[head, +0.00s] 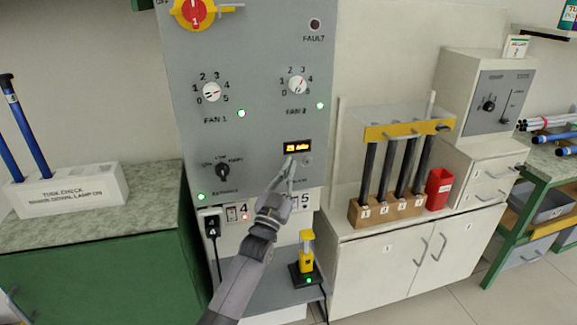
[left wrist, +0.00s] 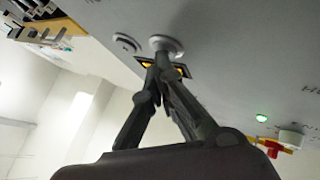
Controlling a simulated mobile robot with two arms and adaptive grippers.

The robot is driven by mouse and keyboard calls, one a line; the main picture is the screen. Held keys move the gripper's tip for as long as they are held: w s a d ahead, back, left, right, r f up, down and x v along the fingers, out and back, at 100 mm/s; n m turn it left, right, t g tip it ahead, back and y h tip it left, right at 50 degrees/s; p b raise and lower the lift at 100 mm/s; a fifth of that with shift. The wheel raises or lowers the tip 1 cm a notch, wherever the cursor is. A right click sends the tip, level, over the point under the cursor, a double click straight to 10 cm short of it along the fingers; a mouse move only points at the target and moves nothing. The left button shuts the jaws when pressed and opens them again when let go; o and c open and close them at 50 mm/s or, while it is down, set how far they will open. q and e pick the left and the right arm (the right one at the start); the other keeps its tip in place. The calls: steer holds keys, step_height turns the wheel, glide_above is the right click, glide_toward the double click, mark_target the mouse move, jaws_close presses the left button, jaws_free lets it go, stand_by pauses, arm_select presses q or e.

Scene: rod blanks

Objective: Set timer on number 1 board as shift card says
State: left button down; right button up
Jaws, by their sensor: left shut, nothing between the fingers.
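The number 1 board (head: 265,60) is a tall grey panel in the middle of the head view. Its timer display (head: 297,147) glows amber; it seems to read "25" and a word too small to be sure of. Two round buttons sit below the display; the right one (head: 308,161) shows clear. My left gripper (head: 290,163) is shut and empty, its tips at or very near the left button. In the left wrist view, the shut fingertips (left wrist: 160,62) are close below a round button (left wrist: 166,44), with another button (left wrist: 126,43) beside it. Contact cannot be told. No shift card is readable.
The board also carries the fan 1 knob (head: 211,91), fan 2 knob (head: 297,85), a red-yellow switch (head: 195,12) and a black selector (head: 223,171). Below stands a yellow device (head: 307,251) on a shelf. A rod rack (head: 386,208) and red cup (head: 438,189) stand right.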

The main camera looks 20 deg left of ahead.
arm_select(q)
steer(key=shift+s+d+p, duration=0.45)
steer(key=shift+s+p, duration=0.05)
steer(key=shift+s, duration=0.2)
steer(key=s+d+p, duration=0.1)
steer(key=s, duration=0.1)
steer(key=s+d+p, duration=0.1)
steer(key=s, duration=0.1)
steer(key=shift+d+p, duration=0.4)
stand_by(0.7)
